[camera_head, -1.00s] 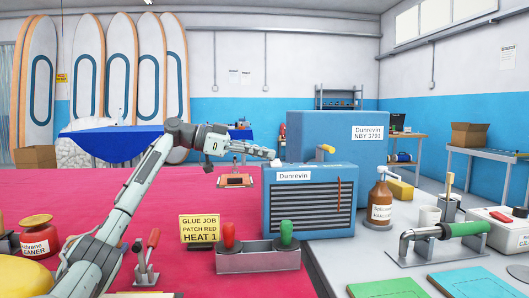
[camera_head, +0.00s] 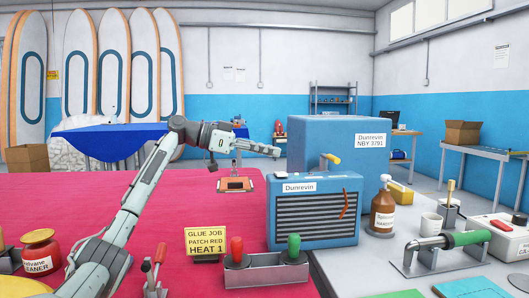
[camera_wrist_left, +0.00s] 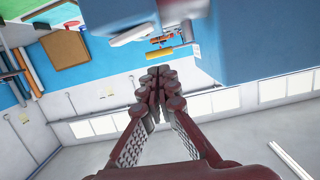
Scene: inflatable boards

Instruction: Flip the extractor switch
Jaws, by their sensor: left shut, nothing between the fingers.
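A small blue Dunrevin box (camera_head: 316,237) with a dark front grille stands at the table's edge. A lever with a yellow handle (camera_head: 331,158) rises from its top, its handle leaning right; no label marks it as the extractor switch. An orange-red strip (camera_head: 344,204) hangs curved over the grille. My left gripper (camera_head: 276,152) is in the air by the box's upper left corner, left of the lever and apart from it. In the left wrist view its fingers (camera_wrist_left: 155,75) are together and empty, pointing towards a blue surface. My right gripper is out of view.
A larger blue cabinet (camera_head: 348,140) stands behind the box. A brown bottle (camera_head: 383,212) is on its right. A stand with red and green handles (camera_head: 266,272) and a yellow sign (camera_head: 205,241) are in front. The red table (camera_head: 60,200) is mostly clear at left.

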